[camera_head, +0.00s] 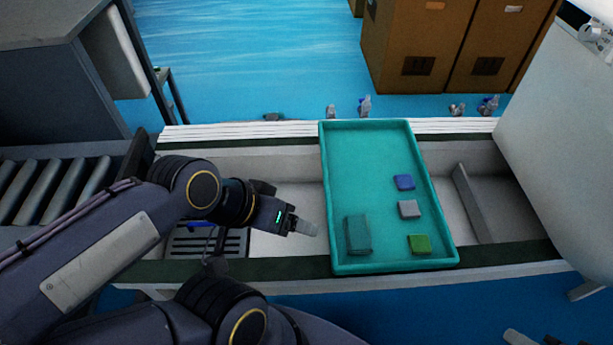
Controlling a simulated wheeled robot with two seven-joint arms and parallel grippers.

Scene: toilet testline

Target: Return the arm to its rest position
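My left arm comes in from the left, and its gripper (306,228) is above the conveyor, just left of the teal tray (372,147). Its fingers overlap in this view, so I cannot tell whether they are open or shut. No object shows at its fingertips. Grey tips at the bottom right edge look like my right gripper (530,339), mostly cut off by the frame.
The tray holds a blue block (404,182), a grey block (409,209), a green block (419,244) and a teal block (358,234). A roller conveyor (50,190) is at left. A white machine body (570,140) is at right.

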